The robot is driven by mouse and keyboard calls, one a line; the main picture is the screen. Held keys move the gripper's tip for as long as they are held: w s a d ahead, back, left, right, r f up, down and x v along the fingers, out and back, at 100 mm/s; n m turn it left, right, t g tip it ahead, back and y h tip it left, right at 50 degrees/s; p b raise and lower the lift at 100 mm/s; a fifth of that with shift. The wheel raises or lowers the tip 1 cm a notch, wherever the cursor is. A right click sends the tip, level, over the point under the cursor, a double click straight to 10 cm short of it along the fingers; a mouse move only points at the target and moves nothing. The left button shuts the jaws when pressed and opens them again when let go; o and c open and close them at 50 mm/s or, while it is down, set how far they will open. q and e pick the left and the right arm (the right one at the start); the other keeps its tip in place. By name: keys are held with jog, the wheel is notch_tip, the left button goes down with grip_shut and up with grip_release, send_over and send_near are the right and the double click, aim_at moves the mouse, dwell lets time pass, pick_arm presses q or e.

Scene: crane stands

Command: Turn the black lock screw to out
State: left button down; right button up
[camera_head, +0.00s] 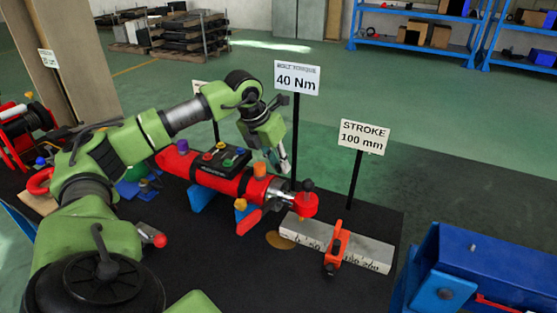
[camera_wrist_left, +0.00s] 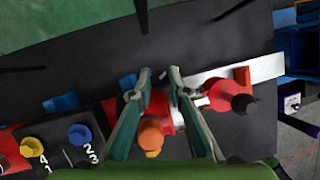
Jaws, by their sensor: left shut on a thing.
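A red cylinder (camera_head: 225,184) lies on blue supports on the black table. A silver rod leaves its right end and carries a red end piece (camera_head: 305,204) with a black knob (camera_head: 307,186) on top; this also shows in the left wrist view (camera_wrist_left: 240,102). My left gripper (camera_head: 279,168) reaches down from above to the cylinder's right end, beside the orange knob (camera_head: 260,170). In the left wrist view its fingers (camera_wrist_left: 161,82) close around a small dark thing, apparently the black lock screw (camera_wrist_left: 159,97), largely hidden between them. My right gripper is not in view.
A grey ruler block (camera_head: 365,248) with a red slider (camera_head: 337,248) stands right of the cylinder. Sign posts reading 40 Nm (camera_head: 297,78) and STROKE 100 mm (camera_head: 364,136) rise behind. A blue beam (camera_head: 490,265) is at right.

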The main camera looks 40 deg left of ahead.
pick_arm(q)
jog(key=n+y, duration=0.1)
jog(key=n+y+p, duration=0.1)
jog(key=shift+w+d+r+n+g+y, duration=0.1)
jog(key=shift+d+n+g+y, duration=0.2)
jog(key=shift+n+g, duration=0.1)
jog(key=shift+w+n+g+y+p, duration=0.1)
jog(key=shift+n+g+y+p, duration=0.3)
jog(key=shift+n+y, duration=0.75)
jog(key=shift+n+g+y, duration=0.55)
jog(key=shift+n+g, duration=0.05)
jog(key=shift+n, duration=0.15)
jog(key=c, duration=1.9)
grip_release()
jog(key=shift+d, duration=0.1)
jog(key=v, duration=1.1)
jog(key=shift+d+r, duration=0.25)
jog(key=shift+r, duration=0.05)
